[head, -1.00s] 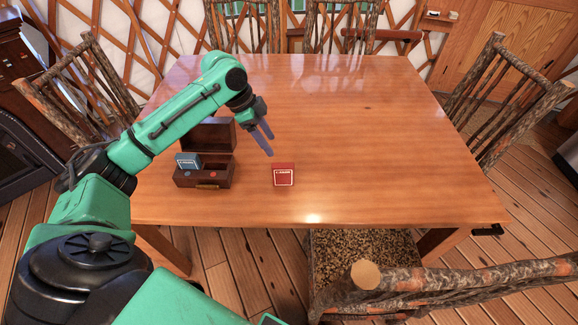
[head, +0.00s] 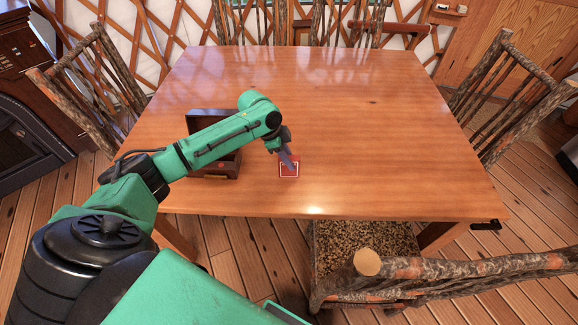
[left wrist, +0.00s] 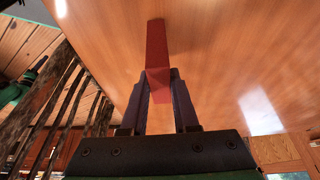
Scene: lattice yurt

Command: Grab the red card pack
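The red card pack (head: 289,172) stands near the front edge of the wooden table, its white-marked face toward me in the head view. My left gripper (head: 287,157) is down at it from above and partly covers it. In the left wrist view the red pack (left wrist: 157,45) runs from beyond the fingertips back in between the two fingers (left wrist: 161,75). The pack looks close to both fingers; I cannot tell whether they press on it. My right gripper is not in view.
A dark wooden box (head: 215,172) with its lid up stands left of the pack, partly hidden by my left arm. The table (head: 370,120) is clear behind and to the right. Log chairs (head: 505,85) surround the table.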

